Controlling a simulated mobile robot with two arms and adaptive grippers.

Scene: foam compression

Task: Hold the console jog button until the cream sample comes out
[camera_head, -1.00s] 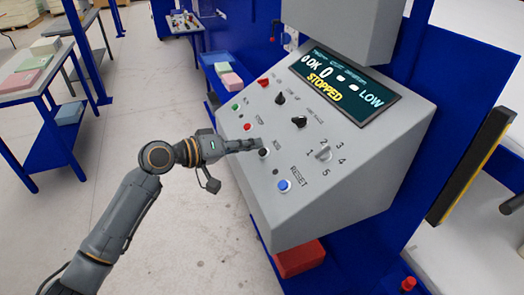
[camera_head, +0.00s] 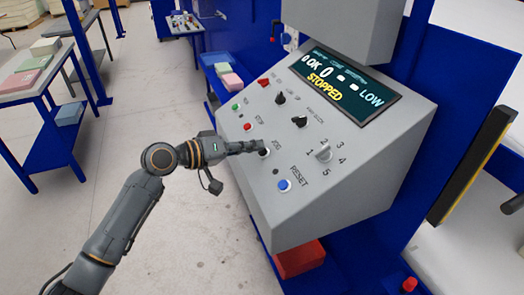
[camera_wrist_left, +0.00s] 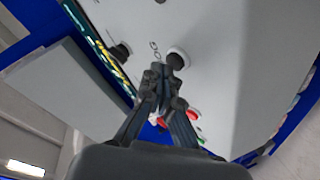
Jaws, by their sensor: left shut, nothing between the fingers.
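The grey console (camera_head: 335,185) has a sloped face, and its display (camera_head: 345,82) reads STOPPED and LOW. The black jog button (camera_head: 264,153) sits beside the JOG label. My left gripper (camera_head: 257,146) is shut and empty, with its fingertips at the jog button. In the left wrist view the shut fingers (camera_wrist_left: 163,78) point at a black button in a pale ring (camera_wrist_left: 177,59); I cannot tell if it is pressed in. A cream sample coming out of the machine is not in view. My right gripper is not in view.
A red stop button (camera_head: 247,127), a green button (camera_head: 235,106), black knobs (camera_head: 300,121) and a blue reset button (camera_head: 284,186) are close by on the console. A table (camera_head: 12,97) at the left bears pastel blocks (camera_head: 30,63). The floor left of the console is clear.

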